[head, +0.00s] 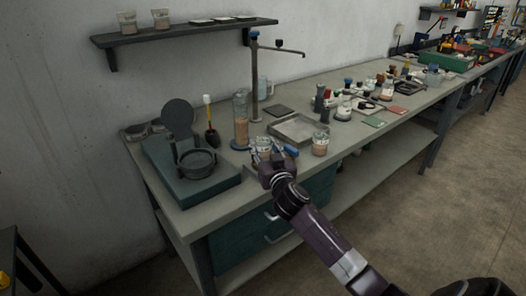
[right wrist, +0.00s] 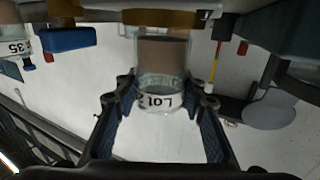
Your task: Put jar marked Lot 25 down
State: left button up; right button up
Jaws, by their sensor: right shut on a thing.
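My right gripper (head: 266,163) is at the front edge of the bench. It is shut on a clear glass jar (head: 263,145) with brown contents. In the right wrist view the jar (right wrist: 162,72) stands between the two dark fingers of the gripper (right wrist: 164,95). I cannot tell whether the jar's base touches the bench. My left gripper is not in view.
A similar jar (head: 320,144) stands to the right on the bench (head: 228,208). A metal tray (head: 293,128) and a tall cylinder (head: 241,118) are behind. A teal platform with a round dish (head: 197,162) is left. Several bottles crowd the right. Some bare bench lies near the front edge.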

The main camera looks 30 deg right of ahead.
jog(key=shift+f, duration=0.8)
jog(key=shift+f, duration=0.15)
jog(key=o, duration=1.2)
